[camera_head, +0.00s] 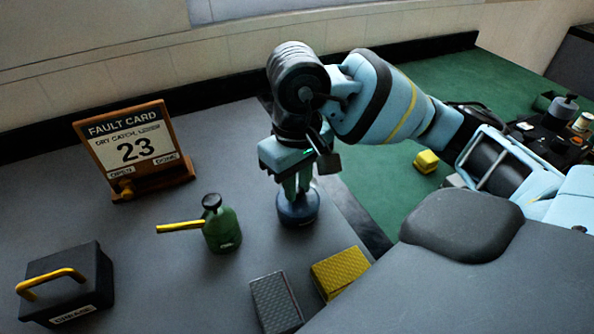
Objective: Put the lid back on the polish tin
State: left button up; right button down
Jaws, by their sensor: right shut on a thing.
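The dark blue round polish tin (298,211) stands on the grey bench, below my right gripper. My right gripper (296,188) points down, with its greenish fingers close together at the top of the tin. It is shut on what looks like the lid (300,202), a dark round piece at the top of the tin. The fingers partly cover it, and I cannot tell whether it is fully seated or just above the tin. My left gripper is not in view.
A green oil can (222,232) with a yellow spout stands left of the tin. A grey block (276,302) and a yellow block (340,272) lie in front. A dark grease box (85,285) and the fault card stand (135,150) are further left.

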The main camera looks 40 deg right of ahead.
jog(key=c, duration=0.7)
grip_release()
jog(key=shift+c, duration=0.2)
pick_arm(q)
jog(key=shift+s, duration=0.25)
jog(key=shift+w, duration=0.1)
pick_arm(e)
jog(key=shift+r, duration=0.1)
jog(key=shift+r+p, duration=0.5)
jog(key=shift+r, duration=0.6)
jog(key=shift+r+p, duration=1.2)
jog(key=shift+r, duration=1.15)
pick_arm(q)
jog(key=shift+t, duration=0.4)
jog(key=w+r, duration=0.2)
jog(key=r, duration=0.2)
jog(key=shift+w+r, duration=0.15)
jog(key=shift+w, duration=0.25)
